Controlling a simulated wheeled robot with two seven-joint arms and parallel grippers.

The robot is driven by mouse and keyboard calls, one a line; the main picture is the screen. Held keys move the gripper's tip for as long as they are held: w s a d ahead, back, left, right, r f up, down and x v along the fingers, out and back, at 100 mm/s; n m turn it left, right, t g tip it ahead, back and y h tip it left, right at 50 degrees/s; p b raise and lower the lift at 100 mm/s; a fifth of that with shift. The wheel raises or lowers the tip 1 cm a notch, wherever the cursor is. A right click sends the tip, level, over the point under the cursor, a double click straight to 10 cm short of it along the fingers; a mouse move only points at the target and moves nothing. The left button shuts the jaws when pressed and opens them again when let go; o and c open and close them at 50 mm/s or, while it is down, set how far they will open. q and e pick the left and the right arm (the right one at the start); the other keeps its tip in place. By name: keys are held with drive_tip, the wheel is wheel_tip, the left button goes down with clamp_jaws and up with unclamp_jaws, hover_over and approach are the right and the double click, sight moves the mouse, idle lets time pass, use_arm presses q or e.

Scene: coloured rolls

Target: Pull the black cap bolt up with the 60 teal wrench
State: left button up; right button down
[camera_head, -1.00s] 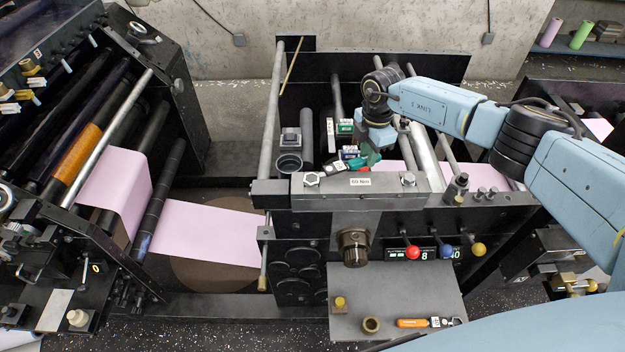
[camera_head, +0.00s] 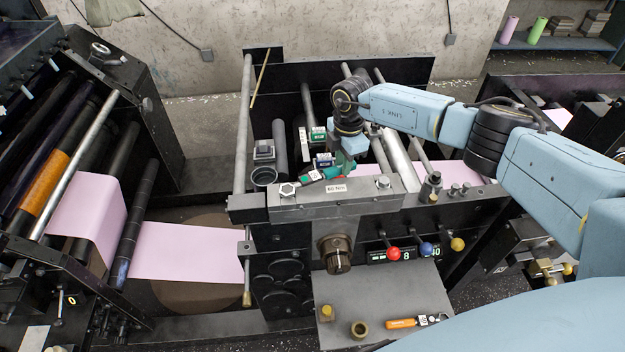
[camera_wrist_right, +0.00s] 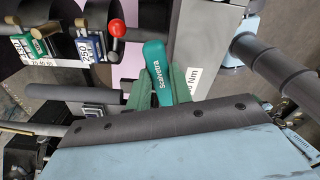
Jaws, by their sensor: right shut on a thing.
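My right gripper (camera_head: 346,166) is shut on the teal handle of the wrench (camera_head: 325,173), above the grey bar with the "60 Nm" label. In the right wrist view, the green fingers (camera_wrist_right: 160,92) stand on both sides of the teal handle (camera_wrist_right: 155,70). My left gripper is not in view.
Green and blue labelled blocks (camera_head: 317,135) stand behind the bar. A second bolt (camera_head: 383,182) sits at its right. Red, blue and yellow knobs (camera_head: 394,253) stick out in front. An orange-handled tool (camera_head: 402,323) lies on the grey shelf (camera_head: 385,290). Pink web runs at both sides.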

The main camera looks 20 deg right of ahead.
drive_tip(key=shift+a+r, duration=0.35)
drive_tip(key=shift+a, duration=0.1)
idle(0.8)
drive_tip(key=shift+w+d, duration=0.1)
drive_tip(key=shift+d, duration=0.3)
idle(0.5)
drive_tip(key=shift+d, duration=0.2)
idle(0.4)
drive_tip(key=shift+a, duration=0.2)
idle(2.0)
drive_tip(key=shift+r, duration=0.4)
idle(1.5)
drive_tip(key=shift+r, duration=1.9)
